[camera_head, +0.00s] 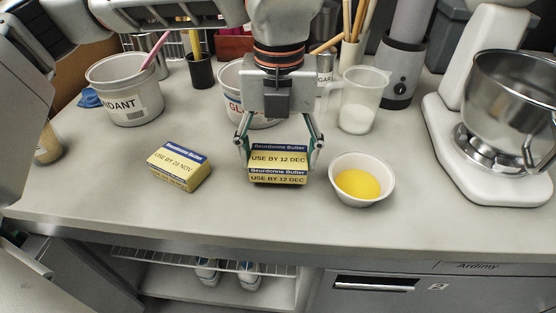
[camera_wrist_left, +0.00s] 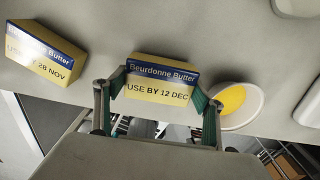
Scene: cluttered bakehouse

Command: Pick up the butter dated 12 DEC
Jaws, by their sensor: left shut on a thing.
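The yellow and blue butter dated 12 DEC (camera_head: 277,178) is at the middle of the counter in the head view, its date printed on two faces, one above the other. My left gripper (camera_head: 279,160) points down from above, shut on it with one finger at each end. In the left wrist view the same butter (camera_wrist_left: 162,80) sits between the fingers (camera_wrist_left: 158,108). I cannot tell whether it still touches the counter. Another butter, dated 28 NOV (camera_head: 180,167), lies apart to the left; it also shows in the wrist view (camera_wrist_left: 42,52). My right gripper is not in view.
A white bowl (camera_head: 376,199) with yellow contents stands close to the right of the held butter. Behind are a measuring jug (camera_head: 358,100), tubs (camera_head: 128,92) and a tool pot (camera_head: 200,72). A stand mixer (camera_head: 487,180) fills the right. The counter front is clear.

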